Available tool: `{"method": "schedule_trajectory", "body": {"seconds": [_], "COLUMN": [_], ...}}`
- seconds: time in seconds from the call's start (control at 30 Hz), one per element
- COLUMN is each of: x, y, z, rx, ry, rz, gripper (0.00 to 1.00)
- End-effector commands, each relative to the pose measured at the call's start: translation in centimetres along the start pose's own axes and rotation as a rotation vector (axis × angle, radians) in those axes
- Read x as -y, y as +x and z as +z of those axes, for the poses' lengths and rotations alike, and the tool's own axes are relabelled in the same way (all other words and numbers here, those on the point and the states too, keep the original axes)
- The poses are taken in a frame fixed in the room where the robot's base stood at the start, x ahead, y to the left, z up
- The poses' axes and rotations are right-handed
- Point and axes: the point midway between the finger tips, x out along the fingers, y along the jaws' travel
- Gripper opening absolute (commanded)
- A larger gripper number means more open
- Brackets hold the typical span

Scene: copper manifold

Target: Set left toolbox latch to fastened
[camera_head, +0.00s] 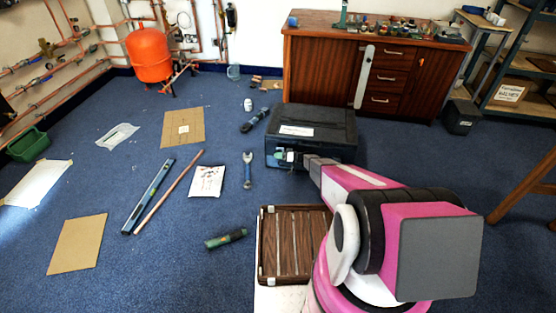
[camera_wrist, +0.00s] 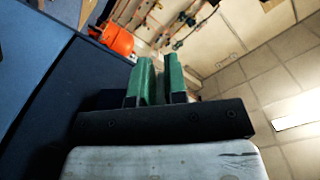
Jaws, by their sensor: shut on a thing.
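The toolbox (camera_head: 325,118) is a dark, closed box with a white label on its lid, lying on the blue carpet in the head view. In the wrist view the two green fingers (camera_wrist: 160,82) stand close together with a narrow gap. They are shut on a small part at the toolbox front, which appears to be the left latch. The latch itself is hidden by the fingers, so its position cannot be told. My arm covers the right part of the toolbox front.
A wooden cabinet (camera_head: 335,60) stands behind the toolbox. A brown slatted case (camera_head: 268,245) lies in front, beside my arm. A wrench (camera_head: 248,170), a dark tool (camera_head: 255,120) and a green cylinder (camera_head: 226,239) lie on the carpet to the left. Open carpet lies between them.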

Motion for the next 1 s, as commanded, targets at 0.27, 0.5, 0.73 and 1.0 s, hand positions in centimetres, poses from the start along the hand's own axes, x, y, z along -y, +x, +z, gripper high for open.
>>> {"method": "schedule_trajectory", "body": {"seconds": [0.27, 0.5, 0.73, 1.0], "x": [1.0, 1.0, 1.0, 1.0], "y": [0.0, 0.0, 0.0, -0.1], "z": [-1.5, -2.2, -2.5, -2.5], "rx": [-0.002, -0.003, -0.004, -0.005], "ry": [0.176, 0.262, 0.288, 0.288], "rz": [-0.010, -0.010, -0.010, -0.010], "gripper": [0.00, 0.00, 0.00, 0.00]}}
